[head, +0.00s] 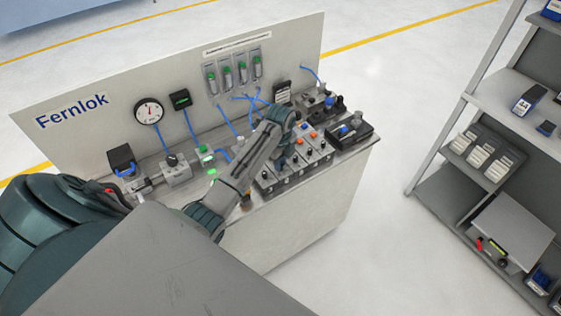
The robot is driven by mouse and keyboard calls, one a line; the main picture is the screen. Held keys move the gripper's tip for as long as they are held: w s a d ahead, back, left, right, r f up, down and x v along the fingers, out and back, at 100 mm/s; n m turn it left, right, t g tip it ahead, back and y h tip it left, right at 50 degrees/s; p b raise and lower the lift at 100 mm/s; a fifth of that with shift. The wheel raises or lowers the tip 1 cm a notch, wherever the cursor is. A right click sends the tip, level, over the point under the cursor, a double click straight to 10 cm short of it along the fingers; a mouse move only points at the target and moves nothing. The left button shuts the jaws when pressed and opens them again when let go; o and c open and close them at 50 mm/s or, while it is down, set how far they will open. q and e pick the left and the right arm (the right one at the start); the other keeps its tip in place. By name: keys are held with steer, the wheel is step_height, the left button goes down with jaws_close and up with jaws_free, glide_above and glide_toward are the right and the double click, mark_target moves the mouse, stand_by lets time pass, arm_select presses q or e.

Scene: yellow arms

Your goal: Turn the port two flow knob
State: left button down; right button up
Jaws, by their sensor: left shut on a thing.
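The valve block (296,176) stands on the right part of the bench, with several ports in a row and small black, white and orange knobs on top. My left arm reaches in from the left across the bench, and its wrist bends down over the block's left part. My left gripper (280,161) points down there and is shut on a small knob of the block. The jaws and wrist mostly hide that knob, and I cannot read which port it belongs to. An orange knob (313,135) shows to the right of the gripper. My right gripper is not in view.
A Fernlok back panel (72,112) carries a round gauge (149,111), green-topped flow tubes (228,73) and blue hoses. A dark tray (350,133) sits at the bench's right end. A grey shelf rack (431,150) stands to the right, with open floor between.

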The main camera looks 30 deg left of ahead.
arm_select(q)
steer(key=n, duration=0.5)
steer(key=shift+n, duration=1.1)
steer(key=c, duration=1.3)
jaws_free()
steer(key=shift+c, duration=0.2)
steer(key=shift+r, duration=0.1)
